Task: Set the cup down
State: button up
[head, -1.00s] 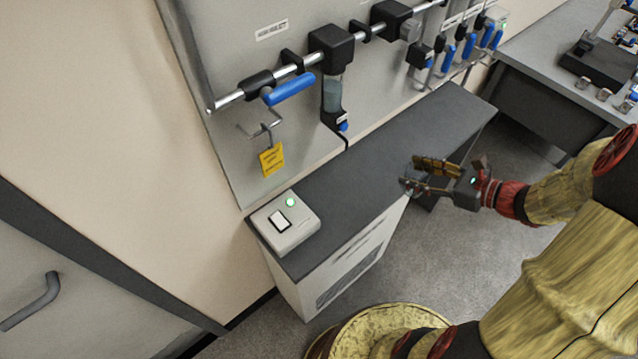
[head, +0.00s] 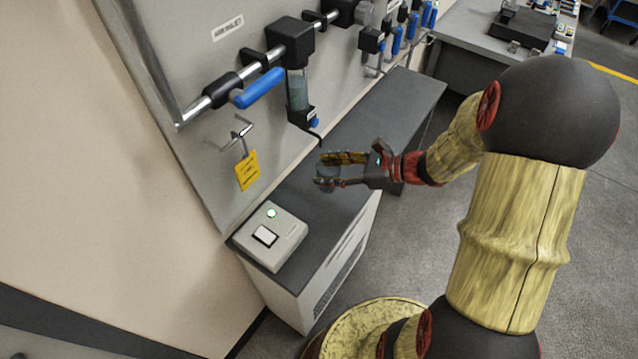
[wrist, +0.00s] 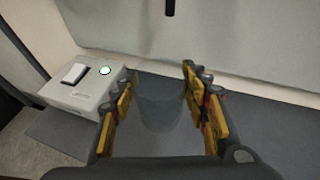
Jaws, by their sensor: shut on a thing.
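The cup (head: 325,175) is small, dark grey and see-through, between the fingers of my gripper (head: 340,170). In the wrist view the cup (wrist: 160,112) shows as a faint, clear shape between the two yellow finger pads of my gripper (wrist: 160,105). My gripper is shut on it. The cup is over the dark counter top (head: 385,120), near its front edge. I cannot tell whether its base touches the counter.
A grey box (head: 270,237) with a green light sits at the counter's near left end. A valve with a sight glass (head: 298,90), a blue handle (head: 259,88) and a yellow tag (head: 247,171) are on the wall panel above. Counter between box and cup is clear.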

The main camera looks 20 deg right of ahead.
jog(key=w+f, duration=0.1)
jog(key=w+a+f, duration=0.1)
jog(key=shift+a+f+b, duration=0.1)
jog(key=shift+f+b, duration=0.25)
jog(key=shift+b, duration=0.05)
jog(key=shift+w+a+f+b, duration=0.1)
jog(key=shift+f+b, duration=0.45)
jog(key=shift+f, duration=0.4)
jog(key=shift+w+a+f+b, duration=0.1)
jog(key=shift+f+b, duration=0.4)
jog(key=shift+f, duration=0.4)
jog(key=shift+f, duration=0.15)
jog(key=o, duration=1.1)
